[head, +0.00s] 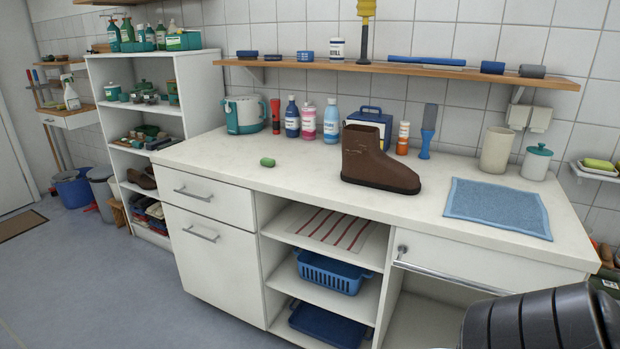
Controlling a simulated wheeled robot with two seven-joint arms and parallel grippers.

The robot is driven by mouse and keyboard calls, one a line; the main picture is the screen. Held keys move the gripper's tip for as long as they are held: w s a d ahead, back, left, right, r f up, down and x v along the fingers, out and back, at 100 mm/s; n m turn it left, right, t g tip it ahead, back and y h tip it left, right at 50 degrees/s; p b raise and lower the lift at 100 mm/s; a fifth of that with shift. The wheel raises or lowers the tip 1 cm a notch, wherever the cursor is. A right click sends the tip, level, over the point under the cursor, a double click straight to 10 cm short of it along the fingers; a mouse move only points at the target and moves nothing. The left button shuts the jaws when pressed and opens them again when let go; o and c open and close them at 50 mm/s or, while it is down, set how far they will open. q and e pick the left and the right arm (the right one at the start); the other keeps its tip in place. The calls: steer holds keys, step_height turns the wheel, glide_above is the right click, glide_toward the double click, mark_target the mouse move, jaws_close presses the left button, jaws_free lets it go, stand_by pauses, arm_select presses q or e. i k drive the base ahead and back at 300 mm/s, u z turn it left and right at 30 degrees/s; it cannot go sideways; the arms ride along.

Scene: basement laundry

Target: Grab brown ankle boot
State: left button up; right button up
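The brown ankle boot (376,164) stands upright on the white countertop, near its middle, with its toe pointing to the right. Nothing covers it in the head view. Neither of my grippers shows. A dark ribbed part of my own body fills the bottom right corner, apart from the boot.
Bottles, including a pink one (308,120), and a blue box (368,124) stand behind. A wooden shelf (400,71) overhangs the counter's back.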

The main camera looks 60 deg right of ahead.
mark_target(366, 164)
steer(key=u, duration=0.35)
steer(key=i, duration=0.7)
steer(key=z, duration=0.95)
steer(key=i, duration=1.2)
steer(key=z, duration=1.3)
